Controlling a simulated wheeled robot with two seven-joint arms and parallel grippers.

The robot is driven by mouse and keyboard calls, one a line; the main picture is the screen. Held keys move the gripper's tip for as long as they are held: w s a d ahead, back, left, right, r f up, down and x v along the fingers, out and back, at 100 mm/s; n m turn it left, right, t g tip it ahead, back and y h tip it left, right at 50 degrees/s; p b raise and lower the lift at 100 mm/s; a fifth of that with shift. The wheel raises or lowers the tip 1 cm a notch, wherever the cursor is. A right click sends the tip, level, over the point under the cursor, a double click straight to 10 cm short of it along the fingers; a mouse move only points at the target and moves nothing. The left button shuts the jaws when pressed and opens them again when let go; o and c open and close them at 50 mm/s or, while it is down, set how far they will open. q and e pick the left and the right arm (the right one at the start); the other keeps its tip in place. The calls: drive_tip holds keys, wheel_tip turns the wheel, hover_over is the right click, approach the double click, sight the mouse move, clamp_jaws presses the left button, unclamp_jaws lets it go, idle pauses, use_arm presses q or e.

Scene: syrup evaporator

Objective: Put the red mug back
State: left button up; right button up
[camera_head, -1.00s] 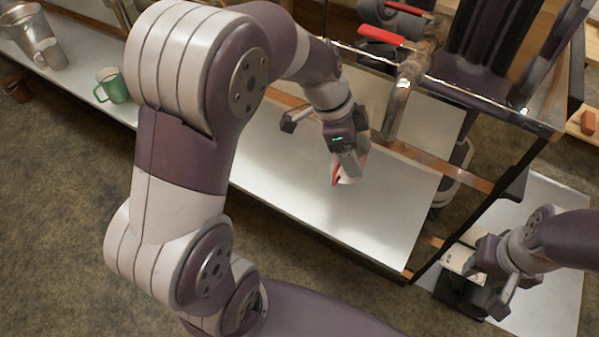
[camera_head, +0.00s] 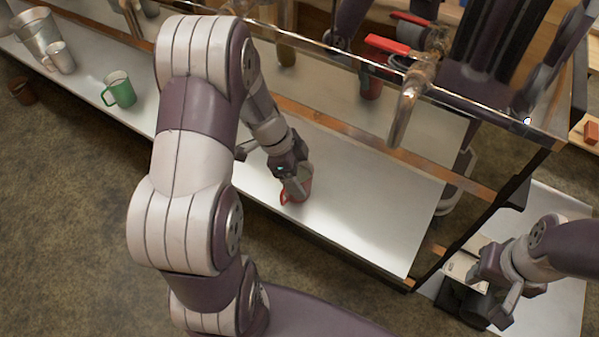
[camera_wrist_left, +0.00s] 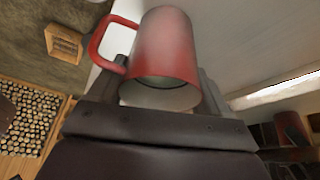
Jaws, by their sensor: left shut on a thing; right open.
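The red mug (camera_head: 305,184) is upright above or on the white bench surface (camera_head: 362,222); I cannot tell whether its base touches. My left gripper (camera_head: 296,186) is shut on it from above, with the handle towards the picture's left. In the left wrist view the red mug (camera_wrist_left: 168,45) sits between the fingers, its pale open end towards the gripper and its handle at the left. My right gripper (camera_head: 500,294) is open at the lower right, close to a pale box (camera_head: 466,266).
A green mug (camera_head: 121,91), a metal mug (camera_head: 60,58) and a metal bucket (camera_head: 37,30) stand on the left part of the bench. The bench between the green mug and my left gripper looks clear.

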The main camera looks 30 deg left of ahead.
use_arm(q)
drive_tip(key=shift+f+b, duration=0.1)
drive_tip(key=shift+b, duration=0.2)
drive_tip(key=o, duration=1.4)
drive_tip(key=shift+r+p, duration=0.4)
drive_tip(key=shift+p, duration=0.05)
drive_tip(key=v, duration=1.1)
drive_tip(key=s+d+f+n+y, duration=0.1)
drive_tip(key=s+d+n, duration=0.1)
drive_tip(key=d+n, duration=0.1)
drive_tip(key=s+d+f+n+y, duration=0.1)
drive_tip(key=s+d+n, duration=0.2)
drive_tip(key=n, duration=0.3)
drive_tip(key=s+d+f+n+y, duration=0.1)
drive_tip(key=s+d+n+y, duration=0.1)
drive_tip(key=s+n, duration=0.1)
drive_tip(key=shift+d+f+n, duration=0.25)
drive_tip(key=shift+d+n, duration=0.15)
drive_tip(key=shift+n, duration=0.5)
